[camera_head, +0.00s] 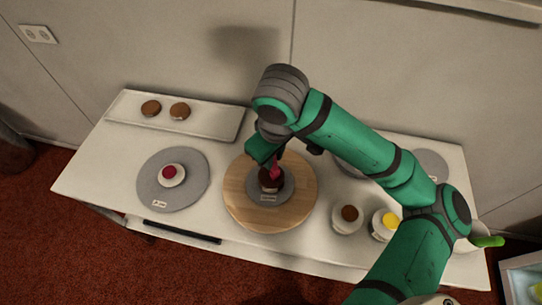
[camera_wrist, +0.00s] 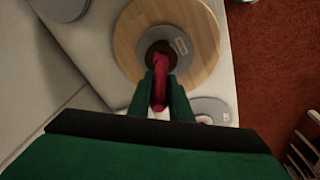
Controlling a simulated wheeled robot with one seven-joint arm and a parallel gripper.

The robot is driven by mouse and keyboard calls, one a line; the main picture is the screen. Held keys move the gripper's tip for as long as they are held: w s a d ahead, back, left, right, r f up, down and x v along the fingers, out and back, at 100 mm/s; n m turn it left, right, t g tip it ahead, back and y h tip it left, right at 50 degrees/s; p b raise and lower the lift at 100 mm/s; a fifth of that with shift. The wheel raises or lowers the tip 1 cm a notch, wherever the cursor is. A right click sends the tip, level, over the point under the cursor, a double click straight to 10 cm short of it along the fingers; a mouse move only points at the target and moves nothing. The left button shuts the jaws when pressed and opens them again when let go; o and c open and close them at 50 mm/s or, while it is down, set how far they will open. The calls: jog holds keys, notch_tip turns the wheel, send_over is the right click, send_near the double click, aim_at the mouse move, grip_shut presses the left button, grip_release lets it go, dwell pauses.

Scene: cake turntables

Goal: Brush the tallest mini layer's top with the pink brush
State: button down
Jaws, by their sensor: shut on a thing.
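My gripper (camera_head: 272,153) is shut on the pink brush (camera_head: 275,169) above the wooden turntable. The brush also shows between the fingers in the wrist view (camera_wrist: 159,92). A dark brown mini layer (camera_head: 268,183) stands on a grey disc (camera_head: 285,190) in the middle of the wooden turntable (camera_head: 238,196). The brush's lower end is at or just over this layer's top; I cannot tell whether it touches. In the wrist view the brown layer (camera_wrist: 160,50) lies just beyond the brush, partly hidden by it.
A grey turntable (camera_head: 150,193) at left bears a white dish with a red content (camera_head: 173,172). A tray (camera_head: 210,122) at the back left holds two brown rounds (camera_head: 151,108). Jars with brown (camera_head: 349,213) and yellow (camera_head: 390,220) contents stand right of the wooden turntable.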

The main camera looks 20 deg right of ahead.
jog(key=shift+w+d, duration=0.25)
jog(key=shift+d, duration=0.05)
jog(key=shift+w+d, duration=0.25)
jog(key=shift+w, duration=0.1)
jog(key=shift+w+a, duration=0.1)
jog(key=shift+w, duration=0.7)
jog(key=shift+w+a, duration=0.4)
jog(key=shift+a+r, duration=0.1)
jog(key=shift+a, duration=0.2)
jog(key=shift+w+a, duration=0.1)
